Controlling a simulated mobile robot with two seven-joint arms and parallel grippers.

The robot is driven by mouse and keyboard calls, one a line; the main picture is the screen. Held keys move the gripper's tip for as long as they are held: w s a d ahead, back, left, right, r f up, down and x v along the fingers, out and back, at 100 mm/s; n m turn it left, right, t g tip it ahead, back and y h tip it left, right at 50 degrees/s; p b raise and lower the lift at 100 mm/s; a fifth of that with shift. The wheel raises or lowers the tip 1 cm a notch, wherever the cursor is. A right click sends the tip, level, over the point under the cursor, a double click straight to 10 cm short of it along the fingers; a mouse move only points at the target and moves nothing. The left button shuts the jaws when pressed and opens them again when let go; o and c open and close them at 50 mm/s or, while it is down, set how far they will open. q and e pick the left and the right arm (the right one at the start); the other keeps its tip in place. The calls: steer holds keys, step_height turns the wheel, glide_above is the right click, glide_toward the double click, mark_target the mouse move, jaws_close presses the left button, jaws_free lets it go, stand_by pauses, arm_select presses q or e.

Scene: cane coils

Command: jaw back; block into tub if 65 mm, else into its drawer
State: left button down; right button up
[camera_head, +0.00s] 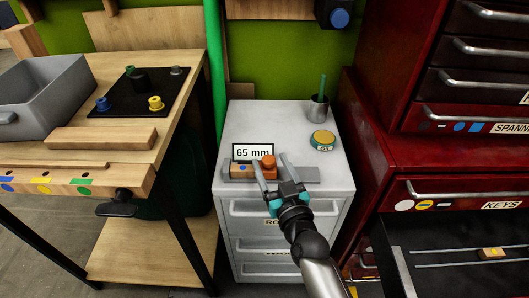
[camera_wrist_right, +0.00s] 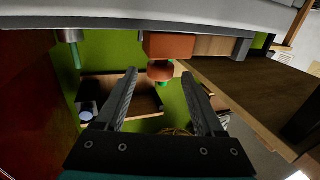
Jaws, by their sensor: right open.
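A grey measuring bar (camera_head: 300,175) lies on top of the pale drawer cabinet (camera_head: 240,125). A wooden block (camera_head: 238,171) with a blue dot sits on it, beside the orange sliding jaw (camera_head: 268,160). A display (camera_head: 253,152) behind them reads 65 mm. My right gripper (camera_head: 270,164) is open, its fingers on either side of the orange jaw's knob. In the right wrist view the orange jaw (camera_wrist_right: 168,46) and its knob show at the gap between the open fingertips (camera_wrist_right: 159,73). The grey tub (camera_head: 50,85) stands on the workbench at left. My left gripper is not in view.
A green pen in a metal cup (camera_head: 318,110) and a round tin (camera_head: 322,140) stand on the cabinet. The red cabinet (camera_head: 430,165) stands at right; its open keys drawer (camera_head: 440,270) holds a small block (camera_head: 491,253). The workbench (camera_head: 187,75) carries a black peg board (camera_head: 140,107).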

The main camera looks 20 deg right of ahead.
mark_target(267, 155)
steer(key=w+b, duration=0.1)
steer(key=w, duration=0.3)
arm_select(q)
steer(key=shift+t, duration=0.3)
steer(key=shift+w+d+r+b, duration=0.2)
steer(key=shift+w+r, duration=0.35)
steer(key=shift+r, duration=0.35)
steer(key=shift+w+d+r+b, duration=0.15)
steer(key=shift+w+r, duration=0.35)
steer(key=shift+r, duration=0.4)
arm_select(e)
steer(key=shift+w+a, duration=0.1)
steer(key=shift+w, duration=0.75)
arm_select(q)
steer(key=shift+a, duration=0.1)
arm_select(e)
jaws_close()
